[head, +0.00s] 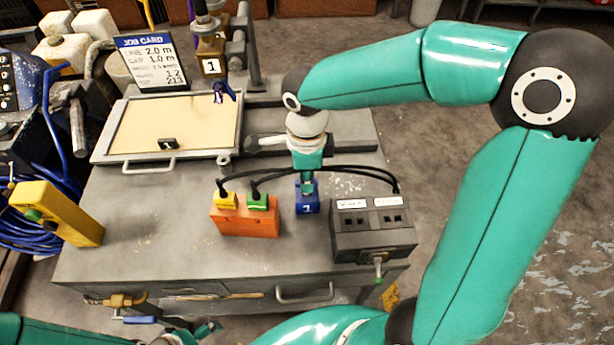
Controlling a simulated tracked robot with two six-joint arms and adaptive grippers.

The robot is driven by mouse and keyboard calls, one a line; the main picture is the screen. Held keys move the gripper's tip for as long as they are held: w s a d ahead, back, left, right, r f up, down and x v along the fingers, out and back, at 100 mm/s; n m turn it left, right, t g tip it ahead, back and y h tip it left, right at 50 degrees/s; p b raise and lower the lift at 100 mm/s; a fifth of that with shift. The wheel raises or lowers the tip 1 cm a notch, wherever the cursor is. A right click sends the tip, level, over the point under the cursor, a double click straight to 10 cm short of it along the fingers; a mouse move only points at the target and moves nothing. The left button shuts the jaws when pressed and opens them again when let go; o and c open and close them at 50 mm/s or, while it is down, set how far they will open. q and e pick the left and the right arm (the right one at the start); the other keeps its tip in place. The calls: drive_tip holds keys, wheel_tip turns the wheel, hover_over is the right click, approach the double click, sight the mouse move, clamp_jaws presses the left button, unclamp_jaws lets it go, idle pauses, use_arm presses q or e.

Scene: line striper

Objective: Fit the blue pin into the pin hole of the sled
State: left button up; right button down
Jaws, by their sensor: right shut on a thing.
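My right gripper (306,180) points straight down over the bench and is shut on a blue piece at the top of the blue block marked 1 (308,207). I take this piece to be the blue pin, but the fingers hide most of it, and I cannot tell whether it is apart from the block. A brown block marked 1 (211,66) stands at the back on a post; it may be the sled. No pin hole can be made out. My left gripper (207,330) shows only in part at the bottom edge, and its jaws are unclear.
An orange block (245,222) with yellow and green plugs stands left of the blue block. A dark socket box (372,230) stands to its right, with black cables arching behind. A framed tan board (170,122) lies behind left. The front left bench top (150,235) is clear.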

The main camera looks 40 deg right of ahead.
drive_tip(key=shift+r, duration=0.45)
drive_tip(key=shift+r+p, duration=2.2)
drive_tip(key=shift+r, duration=0.6)
drive_tip(key=shift+r, duration=0.1)
